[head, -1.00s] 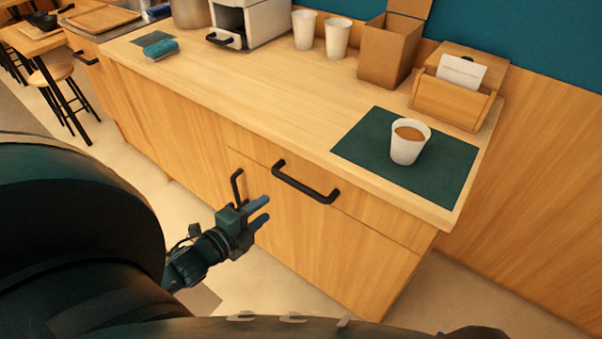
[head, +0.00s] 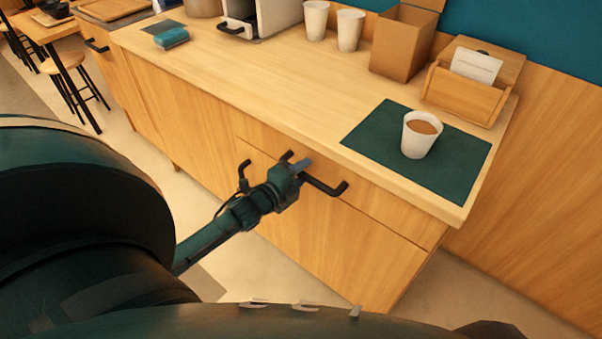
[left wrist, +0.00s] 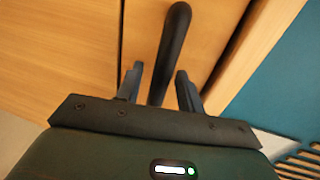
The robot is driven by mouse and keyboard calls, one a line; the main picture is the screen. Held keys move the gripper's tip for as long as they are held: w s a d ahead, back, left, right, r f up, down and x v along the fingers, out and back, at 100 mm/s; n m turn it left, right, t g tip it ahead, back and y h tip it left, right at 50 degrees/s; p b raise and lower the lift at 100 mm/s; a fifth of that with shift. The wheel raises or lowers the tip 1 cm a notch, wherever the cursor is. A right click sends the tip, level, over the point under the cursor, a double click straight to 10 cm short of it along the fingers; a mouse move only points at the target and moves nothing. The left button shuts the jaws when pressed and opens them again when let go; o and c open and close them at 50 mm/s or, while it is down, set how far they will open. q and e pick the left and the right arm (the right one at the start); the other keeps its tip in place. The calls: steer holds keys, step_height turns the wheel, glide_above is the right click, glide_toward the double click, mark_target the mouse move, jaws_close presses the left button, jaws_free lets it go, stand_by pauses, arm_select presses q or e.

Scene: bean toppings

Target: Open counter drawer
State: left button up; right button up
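The counter drawer (head: 392,216) is flush with the counter front, just under the top. Its black bar handle (head: 328,189) is partly hidden behind my left gripper (head: 303,168). In the left wrist view the handle (left wrist: 172,50) runs between the two fingers of the left gripper (left wrist: 160,85). The fingers are apart, one on each side of the bar, with gaps showing, so the gripper is open around the handle. My right gripper is not in view.
A cup of brown drink (head: 420,135) stands on a dark green mat (head: 460,175) on the counter (head: 270,90) above the drawer. Below the drawer is a cabinet door (head: 335,245) with a black handle (head: 243,172). A wooden box (head: 463,93) stands behind the mat.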

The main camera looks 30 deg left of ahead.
arm_select(q)
steer(key=shift+c, duration=0.6)
jaws_close()
